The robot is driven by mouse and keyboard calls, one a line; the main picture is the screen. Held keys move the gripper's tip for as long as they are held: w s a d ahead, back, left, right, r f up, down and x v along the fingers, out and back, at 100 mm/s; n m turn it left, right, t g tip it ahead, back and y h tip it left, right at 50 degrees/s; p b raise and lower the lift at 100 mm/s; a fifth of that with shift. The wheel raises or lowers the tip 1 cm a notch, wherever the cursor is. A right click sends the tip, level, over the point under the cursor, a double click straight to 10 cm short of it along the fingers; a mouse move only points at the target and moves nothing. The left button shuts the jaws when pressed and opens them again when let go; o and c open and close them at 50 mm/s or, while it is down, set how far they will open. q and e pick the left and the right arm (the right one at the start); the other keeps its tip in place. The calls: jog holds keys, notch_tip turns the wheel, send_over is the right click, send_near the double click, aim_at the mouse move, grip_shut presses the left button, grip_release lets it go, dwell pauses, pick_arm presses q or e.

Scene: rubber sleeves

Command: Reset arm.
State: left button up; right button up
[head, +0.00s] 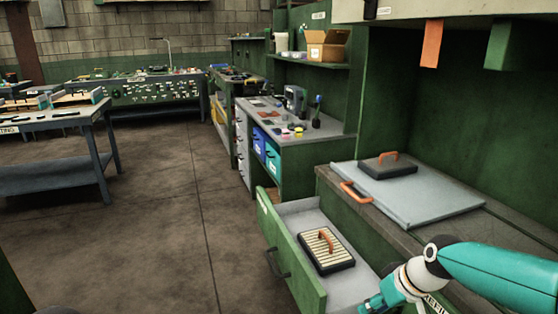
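My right arm, teal and white, comes in from the lower right. My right gripper (372,304) is at the bottom edge, over or beside the open drawer's near end. Its fingertips are cut off or too small to tell whether it is open or shut, and I see nothing clearly held. A dark tray with cream ribbed rows and an orange handle (326,250) lies in the open green drawer (292,266), apart from the gripper. My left gripper is not in view.
A grey board (440,205) with an orange handle lies on the counter, with a dark block with an orange handle (388,166) on it. A shelf overhangs at the upper right. Workbenches stand farther back. The floor (140,230) at left is clear.

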jog(key=s+a+f+m+g, duration=0.1)
jog(key=s+a+f+g, duration=0.15)
jog(key=s+f, duration=0.7)
jog(key=s+a+f+m+g, duration=0.1)
jog(key=s+a+f+m, duration=0.15)
jog(key=s+f, duration=0.7)
jog(key=s+a+f+m+g, duration=0.1)
jog(key=s+a+f, duration=0.3)
jog(key=s+f, duration=0.55)
pick_arm(q)
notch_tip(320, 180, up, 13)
jog(key=p, duration=1.3)
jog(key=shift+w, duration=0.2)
pick_arm(e)
jog(key=w+r, duration=0.3)
jog(key=r, duration=0.2)
jog(key=w+r+m+t, duration=0.1)
jog(key=w+r, duration=0.2)
jog(key=r, duration=0.2)
jog(key=shift+d+r, duration=0.2)
jog(key=shift+d, duration=0.25)
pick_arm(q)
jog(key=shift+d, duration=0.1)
pick_arm(e)
jog(key=shift+t, duration=0.25)
